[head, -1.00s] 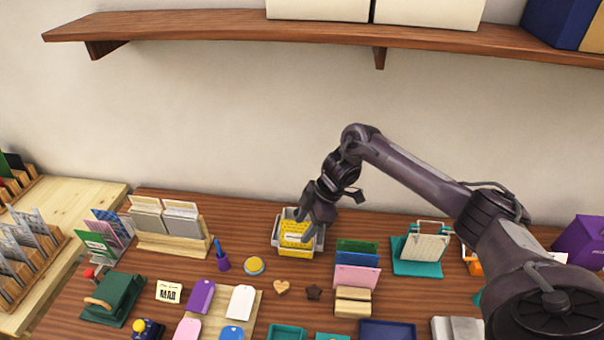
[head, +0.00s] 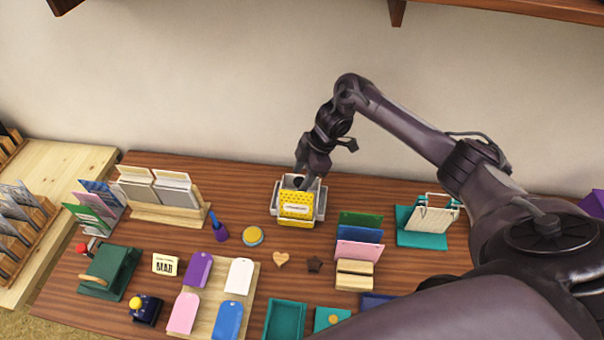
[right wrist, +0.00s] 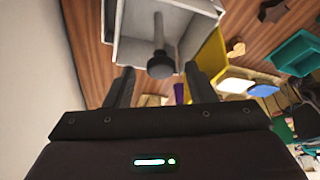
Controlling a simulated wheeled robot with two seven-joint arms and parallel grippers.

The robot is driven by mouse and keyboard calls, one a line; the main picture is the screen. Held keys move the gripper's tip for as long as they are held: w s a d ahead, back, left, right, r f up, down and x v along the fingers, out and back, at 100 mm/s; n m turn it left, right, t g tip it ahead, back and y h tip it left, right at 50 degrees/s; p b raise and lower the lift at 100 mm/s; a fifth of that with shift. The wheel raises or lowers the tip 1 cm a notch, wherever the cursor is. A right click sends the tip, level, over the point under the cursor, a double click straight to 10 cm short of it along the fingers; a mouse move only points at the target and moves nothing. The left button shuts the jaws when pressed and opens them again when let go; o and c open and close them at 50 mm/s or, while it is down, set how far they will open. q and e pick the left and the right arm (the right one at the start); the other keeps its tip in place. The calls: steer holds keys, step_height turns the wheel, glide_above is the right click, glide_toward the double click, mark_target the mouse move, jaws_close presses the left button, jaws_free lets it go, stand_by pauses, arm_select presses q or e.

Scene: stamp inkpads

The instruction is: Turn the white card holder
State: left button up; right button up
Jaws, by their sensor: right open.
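The white card holder (head: 320,205) stands near the back of the desk, with a yellow card (head: 296,205) facing the front. In the right wrist view the holder (right wrist: 205,22) shows as a white box, with a dark round knob on a stem (right wrist: 161,64) and the yellow card (right wrist: 213,60) beside it. My right gripper (head: 305,180) is at the back of the holder, pointing down. Its two fingers (right wrist: 160,88) are open, with the knob between them in the picture; I cannot tell whether they touch it. My left gripper is not in view.
A teal-based card rack (head: 412,238) stands to the right, and coloured cards in a wooden block (head: 355,275) are in front right. The wall is close behind.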

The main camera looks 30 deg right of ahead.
steer(key=shift+f, duration=0.2)
jaws_close()
steer(key=shift+r, duration=0.1)
stand_by(0.4)
